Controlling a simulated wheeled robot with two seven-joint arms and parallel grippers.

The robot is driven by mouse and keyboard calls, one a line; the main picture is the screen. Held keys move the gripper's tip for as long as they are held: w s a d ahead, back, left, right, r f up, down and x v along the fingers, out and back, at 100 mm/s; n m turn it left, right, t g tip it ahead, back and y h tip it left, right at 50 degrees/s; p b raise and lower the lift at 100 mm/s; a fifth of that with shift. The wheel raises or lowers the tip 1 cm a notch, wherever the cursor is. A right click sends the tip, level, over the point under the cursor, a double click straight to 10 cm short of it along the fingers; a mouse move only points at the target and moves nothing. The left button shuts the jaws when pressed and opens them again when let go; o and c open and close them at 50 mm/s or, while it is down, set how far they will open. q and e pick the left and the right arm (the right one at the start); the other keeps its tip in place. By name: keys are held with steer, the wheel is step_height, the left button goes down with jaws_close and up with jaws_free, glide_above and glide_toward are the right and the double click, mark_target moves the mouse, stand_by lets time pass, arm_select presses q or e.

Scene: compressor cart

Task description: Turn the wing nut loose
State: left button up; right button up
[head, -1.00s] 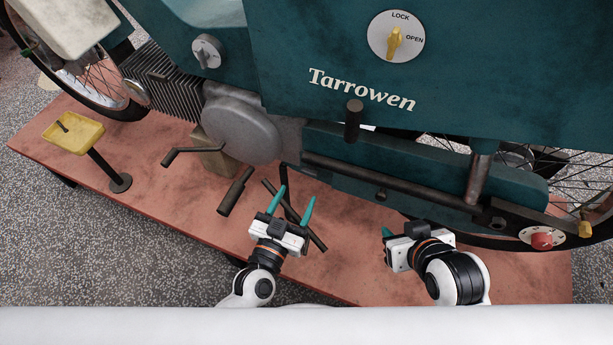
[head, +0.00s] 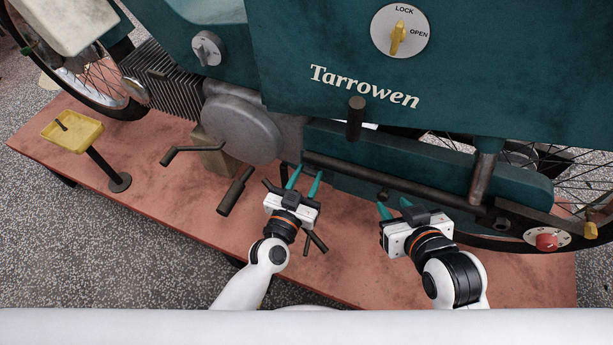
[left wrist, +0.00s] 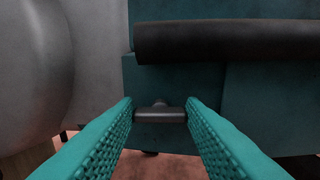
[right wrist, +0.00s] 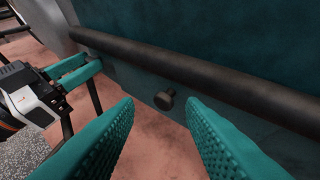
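In the left wrist view, a small grey T-shaped piece (left wrist: 160,114), which looks like the wing nut, sticks out from the teal panel below a dark bar. My left gripper (head: 306,171) is open, its teal fingers on either side of this piece, also in the left wrist view (left wrist: 160,103). I cannot tell whether they touch it. In the head view the piece is not clearly visible. My right gripper (head: 394,207) is open and empty. A round dark knob (right wrist: 165,100) lies beyond its fingers in the right wrist view, and shows in the head view (head: 383,195).
A dark horizontal bar (head: 400,178) runs along the machine above both grippers. A grey round housing (head: 240,128) and a dark pedal grip (head: 236,191) stand left of my left gripper. A stand leg lies near it. The red platform (head: 340,265) is clear in front.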

arm_select(q)
steer(key=shift+c, duration=0.4)
steer(key=shift+n+p, duration=0.5)
steer(key=shift+n, duration=0.9)
arm_select(e)
steer(key=s+f+g, duration=0.1)
steer(key=s+d+f+g, duration=0.1)
steer(key=s, duration=0.1)
steer(key=shift+d+f+g+h, duration=0.1)
steer(key=shift+f+g+h, duration=0.1)
steer(key=shift+g+h, duration=0.15)
arm_select(q)
steer(key=o, duration=1)
